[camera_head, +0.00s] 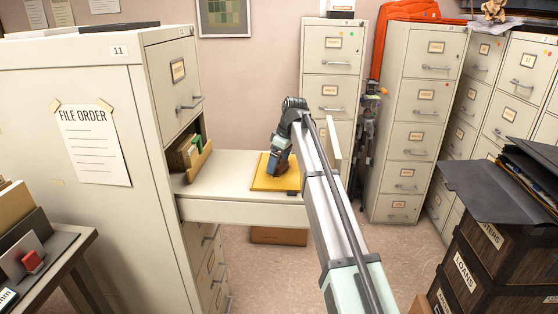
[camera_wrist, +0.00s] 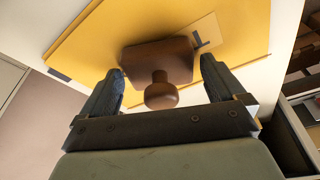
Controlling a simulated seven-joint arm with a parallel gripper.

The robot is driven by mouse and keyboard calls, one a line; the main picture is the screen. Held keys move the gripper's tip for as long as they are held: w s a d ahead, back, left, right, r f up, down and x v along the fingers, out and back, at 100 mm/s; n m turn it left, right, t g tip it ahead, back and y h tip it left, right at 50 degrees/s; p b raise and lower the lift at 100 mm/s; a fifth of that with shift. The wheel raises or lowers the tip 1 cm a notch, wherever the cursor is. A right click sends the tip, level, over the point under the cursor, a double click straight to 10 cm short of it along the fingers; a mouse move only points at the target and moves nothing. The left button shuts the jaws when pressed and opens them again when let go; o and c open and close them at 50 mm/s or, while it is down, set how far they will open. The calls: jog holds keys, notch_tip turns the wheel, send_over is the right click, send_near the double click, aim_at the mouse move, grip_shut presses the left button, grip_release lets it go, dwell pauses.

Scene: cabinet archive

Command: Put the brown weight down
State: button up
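The brown weight (camera_wrist: 158,62), a dark block with a round knob (camera_wrist: 160,92), appears against a yellow folder (camera_wrist: 95,52) in the wrist view. My gripper (camera_wrist: 163,70) has its two dark fingers spread wide, one on each side of the weight, with the knob between them and clear of both. The finger pads look slightly apart from the block's sides. In the head view my gripper (camera_head: 278,172) is low over the yellow folder (camera_head: 262,183), which lies on the pale surface of a pulled-out drawer (camera_head: 225,198). The weight is hidden behind my gripper there.
Folders (camera_head: 190,152) stand in the left part of the open drawer, beside the tall cabinet (camera_head: 75,150). More filing cabinets (camera_head: 415,120) line the back and right. Dark boxes (camera_head: 480,255) stand front right. A brown box (camera_head: 278,236) sits on the floor beneath the drawer.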

jog(key=v, duration=1.2)
jog(key=shift+r, duration=0.2)
dwell(0.4)
